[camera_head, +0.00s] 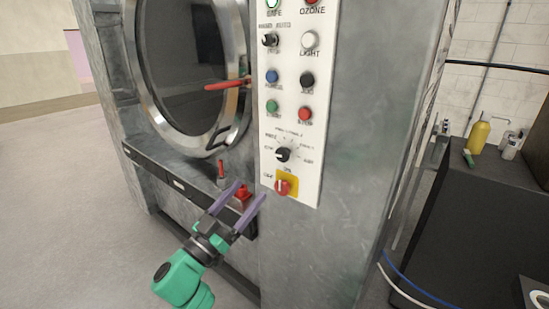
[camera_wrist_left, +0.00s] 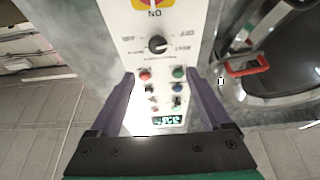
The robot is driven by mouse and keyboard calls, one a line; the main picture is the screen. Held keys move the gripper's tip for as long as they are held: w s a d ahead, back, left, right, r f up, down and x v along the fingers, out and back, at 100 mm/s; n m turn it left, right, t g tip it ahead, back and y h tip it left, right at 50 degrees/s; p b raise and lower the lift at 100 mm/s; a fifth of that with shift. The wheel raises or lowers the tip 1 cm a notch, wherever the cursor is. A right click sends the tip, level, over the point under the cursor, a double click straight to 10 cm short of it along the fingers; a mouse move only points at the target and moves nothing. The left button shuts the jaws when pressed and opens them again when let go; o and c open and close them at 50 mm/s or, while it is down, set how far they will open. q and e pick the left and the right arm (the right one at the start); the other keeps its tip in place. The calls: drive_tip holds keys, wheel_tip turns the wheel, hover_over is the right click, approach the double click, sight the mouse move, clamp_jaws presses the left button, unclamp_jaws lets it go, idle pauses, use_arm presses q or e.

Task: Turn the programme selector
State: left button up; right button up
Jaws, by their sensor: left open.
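The programme selector (camera_head: 284,155) is a black knob on the white control panel (camera_head: 311,190), with labels around it. It sits above a red switch on a yellow plate (camera_head: 292,180). My left gripper (camera_head: 250,190) is open and empty, below and left of the selector in the head view. In the left wrist view, the picture is upside down and the selector (camera_wrist_left: 157,44) shows beyond the spread fingertips, roughly centred between them. The fingers look apart from the knob. My right gripper is not in view.
Several coloured buttons, such as the red one (camera_head: 305,114), sit above the selector. The round washer door (camera_head: 185,60) with its red handle (camera_head: 228,85) is to the left. A dark cabinet (camera_head: 460,220) with a yellow bottle (camera_head: 479,135) stands to the right. The floor at left is clear.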

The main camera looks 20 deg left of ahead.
sight(281, 155)
use_arm(q)
drive_tip(key=p+x, duration=0.2)
drive_tip(key=x, duration=1)
drive_tip(key=shift+w+d+p, duration=0.15)
drive_tip(key=shift+d+p, duration=0.05)
drive_tip(key=shift+p, duration=0.2)
drive_tip(key=shift+w+d, duration=0.15)
drive_tip(key=shift+w, duration=0.1)
clamp_jaws()
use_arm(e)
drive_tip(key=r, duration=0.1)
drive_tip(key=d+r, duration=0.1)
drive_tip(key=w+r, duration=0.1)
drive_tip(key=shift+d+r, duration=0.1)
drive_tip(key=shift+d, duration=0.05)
